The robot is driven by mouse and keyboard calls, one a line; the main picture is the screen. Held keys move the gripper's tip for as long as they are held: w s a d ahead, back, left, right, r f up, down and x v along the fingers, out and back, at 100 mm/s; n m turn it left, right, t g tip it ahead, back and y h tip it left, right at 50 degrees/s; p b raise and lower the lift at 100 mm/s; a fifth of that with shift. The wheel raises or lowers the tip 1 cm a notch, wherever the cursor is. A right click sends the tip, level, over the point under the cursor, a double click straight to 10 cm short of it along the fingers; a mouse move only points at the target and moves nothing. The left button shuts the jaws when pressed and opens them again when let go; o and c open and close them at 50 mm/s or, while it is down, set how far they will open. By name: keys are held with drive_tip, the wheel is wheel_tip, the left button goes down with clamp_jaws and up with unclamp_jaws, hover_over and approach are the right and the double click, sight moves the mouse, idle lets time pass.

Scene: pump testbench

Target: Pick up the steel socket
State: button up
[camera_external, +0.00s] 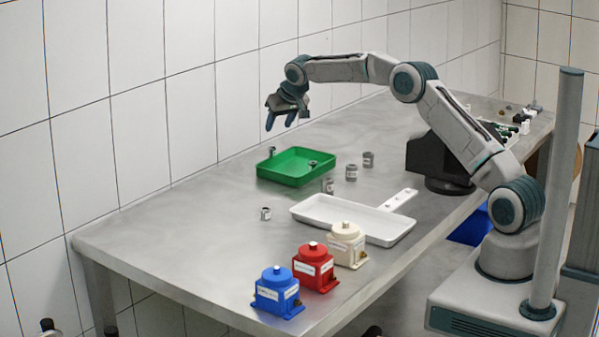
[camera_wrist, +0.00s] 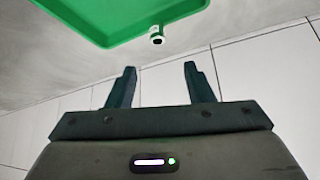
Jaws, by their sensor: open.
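My gripper (camera_external: 280,123) is open and empty, fingers pointing down, in the air above the back edge of the green tray. Its two fingers also show in the wrist view (camera_wrist: 156,82), well apart. A small grey metal piece (camera_external: 272,151) is at the tray's back rim, below my gripper; a small piece with a white band (camera_wrist: 156,35) shows just outside the rim in the wrist view. Several similar grey cylinders are around: one in the tray (camera_external: 312,163), others on the table (camera_external: 351,173), (camera_external: 368,159), (camera_external: 328,186), (camera_external: 265,213). I cannot tell which is the steel socket.
The green tray (camera_external: 296,179) and a white tray (camera_external: 325,216) lie on the steel table (camera_external: 180,240). Blue (camera_external: 277,293), red (camera_external: 314,269) and beige (camera_external: 346,246) pump housings stand at the front. A tiled wall runs behind. The table's left part is clear.

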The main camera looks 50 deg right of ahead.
drive_tip(key=a+x, duration=0.1)
drive_tip(key=x, duration=0.3)
drive_tip(key=p, duration=0.3)
hover_over(274, 168)
drive_tip(key=shift+d+f, duration=0.15)
drive_tip(key=shift+f, duration=2.35)
clamp_jaws()
